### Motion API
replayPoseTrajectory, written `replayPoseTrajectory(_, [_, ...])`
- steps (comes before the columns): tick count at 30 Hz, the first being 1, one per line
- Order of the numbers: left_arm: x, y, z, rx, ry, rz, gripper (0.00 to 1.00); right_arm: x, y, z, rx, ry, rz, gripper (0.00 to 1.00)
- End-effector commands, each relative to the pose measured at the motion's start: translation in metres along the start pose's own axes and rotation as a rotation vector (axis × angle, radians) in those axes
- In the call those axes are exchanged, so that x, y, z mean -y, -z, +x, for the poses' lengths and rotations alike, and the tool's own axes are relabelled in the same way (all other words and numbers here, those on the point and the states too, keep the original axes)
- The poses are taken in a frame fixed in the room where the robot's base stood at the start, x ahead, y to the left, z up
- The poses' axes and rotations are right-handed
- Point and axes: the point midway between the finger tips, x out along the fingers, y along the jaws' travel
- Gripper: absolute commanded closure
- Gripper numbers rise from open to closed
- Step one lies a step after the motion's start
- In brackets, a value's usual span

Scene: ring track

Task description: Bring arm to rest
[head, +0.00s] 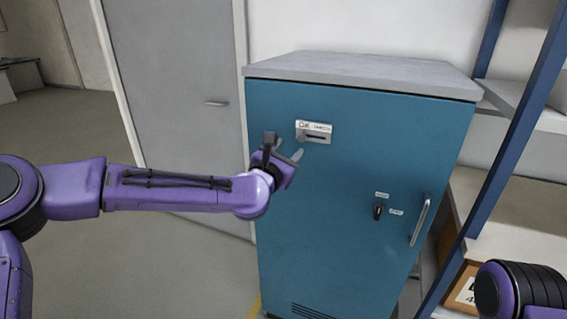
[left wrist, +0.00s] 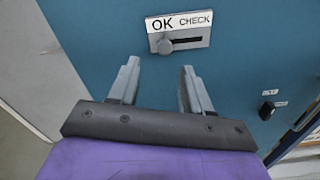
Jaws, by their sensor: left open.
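My left arm (head: 170,190) is purple and reaches across the head view from the left, stretched out toward a teal cabinet. My left gripper (head: 284,148) is open and empty in front of the cabinet's upper left part. In the left wrist view its two grey fingers (left wrist: 158,88) stand apart with nothing between them. Beyond them is a slider plate (left wrist: 180,32) marked OK and CHECK, with its round knob at the OK end. The plate also shows in the head view (head: 314,131). My right gripper is not in view; only a purple and black part of my right arm shows at lower right.
The teal cabinet (head: 350,210) has a grey top, a small switch (head: 378,210) and a vertical handle (head: 419,222). A blue-framed shelf (head: 515,130) with a cardboard box (head: 458,290) stands at right. A grey door (head: 180,90) is behind at left. Open floor (head: 60,140) lies at left.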

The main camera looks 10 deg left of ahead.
Motion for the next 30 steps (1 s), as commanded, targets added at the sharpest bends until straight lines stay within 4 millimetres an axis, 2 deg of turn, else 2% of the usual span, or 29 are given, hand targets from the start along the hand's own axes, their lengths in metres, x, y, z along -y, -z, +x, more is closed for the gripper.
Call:
replayPoseTrajectory(3, [0.0,0.002,-0.021,0.001,0.0,-0.002,0.51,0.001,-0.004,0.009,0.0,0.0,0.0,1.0])
replayPoseTrajectory(6, [0.0,0.001,-0.03,0.001,-0.001,-0.002,0.51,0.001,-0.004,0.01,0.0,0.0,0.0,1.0])
replayPoseTrajectory(16, [-0.001,0.0,-0.033,-0.001,-0.001,0.007,0.51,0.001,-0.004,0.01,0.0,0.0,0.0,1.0])
replayPoseTrajectory(20, [-0.001,0.002,-0.034,-0.006,-0.009,0.189,0.51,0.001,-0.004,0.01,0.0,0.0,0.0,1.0])
replayPoseTrajectory(21, [0.001,0.01,-0.037,-0.025,-0.007,0.306,0.51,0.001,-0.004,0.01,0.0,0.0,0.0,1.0])
replayPoseTrajectory(22, [0.007,0.027,-0.042,-0.057,0.007,0.422,0.51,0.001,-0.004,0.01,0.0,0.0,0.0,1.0])
replayPoseTrajectory(23, [0.017,0.052,-0.049,-0.102,0.037,0.556,0.51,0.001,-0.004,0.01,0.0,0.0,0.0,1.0])
replayPoseTrajectory(24, [0.031,0.089,-0.058,-0.161,0.088,0.707,0.51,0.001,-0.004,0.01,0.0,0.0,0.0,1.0])
replayPoseTrajectory(26, [0.047,0.139,-0.075,-0.237,0.169,0.893,0.51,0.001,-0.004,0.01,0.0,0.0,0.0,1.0])
replayPoseTrajectory(27, [0.057,0.172,-0.09,-0.284,0.232,1.004,0.51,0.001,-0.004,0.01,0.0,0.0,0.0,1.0])
replayPoseTrajectory(29, [0.069,0.22,-0.115,-0.351,0.332,1.158,0.51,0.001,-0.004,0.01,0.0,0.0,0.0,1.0])
replayPoseTrajectory(30, [0.076,0.251,-0.135,-0.391,0.407,1.254,0.51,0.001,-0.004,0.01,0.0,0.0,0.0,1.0])
